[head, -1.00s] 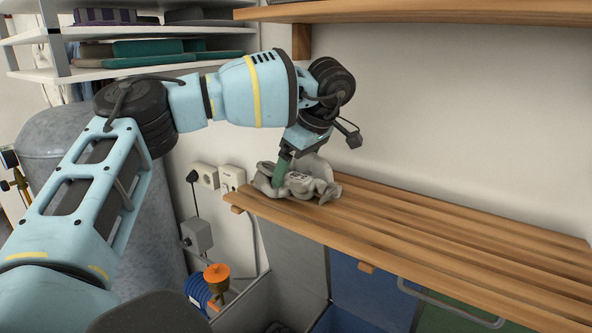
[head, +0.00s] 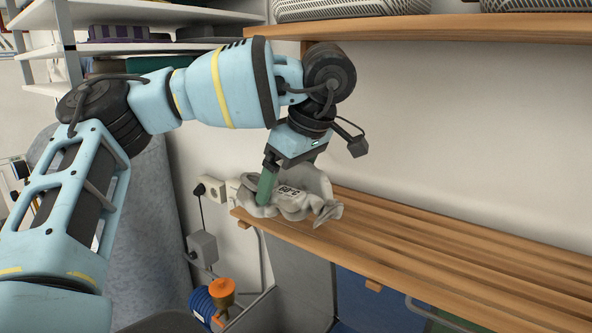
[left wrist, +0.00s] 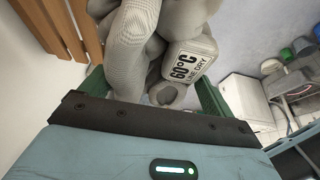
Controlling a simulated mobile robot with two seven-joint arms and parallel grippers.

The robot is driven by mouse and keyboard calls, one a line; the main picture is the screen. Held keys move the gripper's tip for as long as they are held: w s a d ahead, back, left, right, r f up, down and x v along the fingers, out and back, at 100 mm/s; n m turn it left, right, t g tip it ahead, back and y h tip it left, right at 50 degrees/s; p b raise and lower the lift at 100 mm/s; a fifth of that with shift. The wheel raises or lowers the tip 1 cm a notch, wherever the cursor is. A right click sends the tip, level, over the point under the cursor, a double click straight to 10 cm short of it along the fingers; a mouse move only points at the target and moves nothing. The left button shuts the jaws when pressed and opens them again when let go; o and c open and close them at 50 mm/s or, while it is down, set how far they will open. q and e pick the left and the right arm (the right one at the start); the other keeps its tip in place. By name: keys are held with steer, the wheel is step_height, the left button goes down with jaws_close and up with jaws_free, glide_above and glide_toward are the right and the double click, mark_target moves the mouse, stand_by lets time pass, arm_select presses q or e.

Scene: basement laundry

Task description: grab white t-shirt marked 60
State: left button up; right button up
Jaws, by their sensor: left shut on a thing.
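The white t-shirt (head: 297,205) is a crumpled, greyish-white bundle at the left end of the wooden slatted shelf. Its printed label shows in the left wrist view on the t-shirt (left wrist: 140,40), reading "60°C" and "LINE DRY". My left gripper (head: 284,186) points down at the bundle with its green fingers on either side of the cloth. It is shut on the t-shirt; the left wrist view shows cloth filling the space between the fingers (left wrist: 150,88). The far finger is partly hidden behind cloth in the head view. My right gripper is not in view.
The slatted wooden shelf (head: 420,240) is bare to the right of the shirt. An upper wooden shelf (head: 430,30) holds grey baskets (head: 350,8). A wall socket (head: 213,187), a grey tank (head: 150,230) and an orange-topped valve (head: 222,288) lie left and below.

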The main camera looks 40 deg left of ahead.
mark_target(263, 215)
arm_select(q)
steer(key=s, duration=0.1)
steer(key=s+d, duration=0.1)
steer(key=s, duration=0.1)
steer(key=s+d, duration=0.1)
steer(key=s, duration=0.1)
steer(key=shift+s+d+r, duration=0.2)
steer(key=shift+s+r, duration=0.05)
